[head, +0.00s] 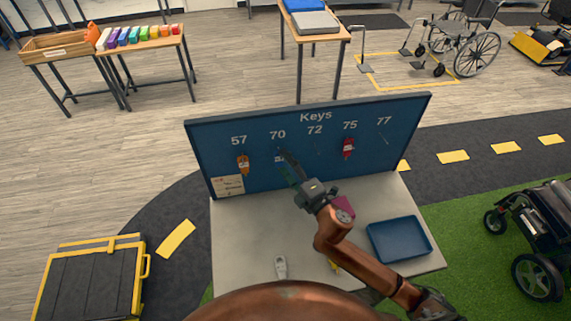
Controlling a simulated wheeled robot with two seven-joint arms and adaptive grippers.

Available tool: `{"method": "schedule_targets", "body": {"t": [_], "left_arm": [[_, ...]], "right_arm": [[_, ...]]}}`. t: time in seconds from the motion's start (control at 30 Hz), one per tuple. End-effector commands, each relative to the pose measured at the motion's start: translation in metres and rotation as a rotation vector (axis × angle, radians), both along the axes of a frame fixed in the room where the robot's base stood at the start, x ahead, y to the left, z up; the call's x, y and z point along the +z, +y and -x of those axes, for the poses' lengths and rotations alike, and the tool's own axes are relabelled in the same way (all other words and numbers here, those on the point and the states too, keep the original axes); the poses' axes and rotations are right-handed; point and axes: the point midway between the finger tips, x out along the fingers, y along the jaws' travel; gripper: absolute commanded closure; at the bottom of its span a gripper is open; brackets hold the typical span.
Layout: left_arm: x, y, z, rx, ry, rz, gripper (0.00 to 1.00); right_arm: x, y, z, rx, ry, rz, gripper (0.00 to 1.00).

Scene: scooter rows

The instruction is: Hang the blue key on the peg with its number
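The blue key board (315,165) stands upright at the table's back, with white numbers 57, 70, 72, 75 and 77. My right gripper (291,166) reaches up to the board just below number 70. A small pale mark (279,159) shows beside its fingertips; it may be the blue key's label, but blue against blue hides its outline. Whether the fingers hold it I cannot tell. An orange key tag (243,161) hangs under 57 and a red key tag (348,147) under 75. No tag shows under 72 or 77. My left gripper is out of view.
On the grey table (238,250) lie a pale grey key tag (281,266), an empty-looking blue tray (400,240), and a magenta item (343,207) and a yellow item (335,265), both partly behind my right arm. A paper note (229,186) is on the board's lower left.

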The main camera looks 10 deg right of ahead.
Motion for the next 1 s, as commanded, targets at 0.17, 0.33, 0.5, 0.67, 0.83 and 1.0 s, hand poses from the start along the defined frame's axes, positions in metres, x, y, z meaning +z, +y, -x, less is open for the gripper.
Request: {"method": "schedule_targets", "body": {"t": [0.17, 0.33, 0.5, 0.67, 0.83, 1.0], "left_arm": [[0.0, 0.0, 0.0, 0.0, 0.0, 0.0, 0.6], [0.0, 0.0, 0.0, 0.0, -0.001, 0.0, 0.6], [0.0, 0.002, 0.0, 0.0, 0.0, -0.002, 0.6], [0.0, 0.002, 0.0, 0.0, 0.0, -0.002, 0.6], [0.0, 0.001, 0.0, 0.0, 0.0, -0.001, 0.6], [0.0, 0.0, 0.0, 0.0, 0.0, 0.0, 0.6]], "right_arm": [[0.0, 0.0, 0.0, 0.0, 0.0, 0.0, 0.24], [0.0, 0.0, 0.0, 0.0, 0.0, 0.0, 0.18], [0.0, 0.0, 0.0, 0.0, 0.0, 0.0, 0.18], [-0.001, -0.004, 0.01, 0.0, 0.001, 0.0, 0.18], [-0.002, -0.016, 0.04, 0.0, 0.003, 0.0, 0.18], [-0.002, -0.031, 0.073, -0.002, 0.004, 0.0, 0.18]]}}
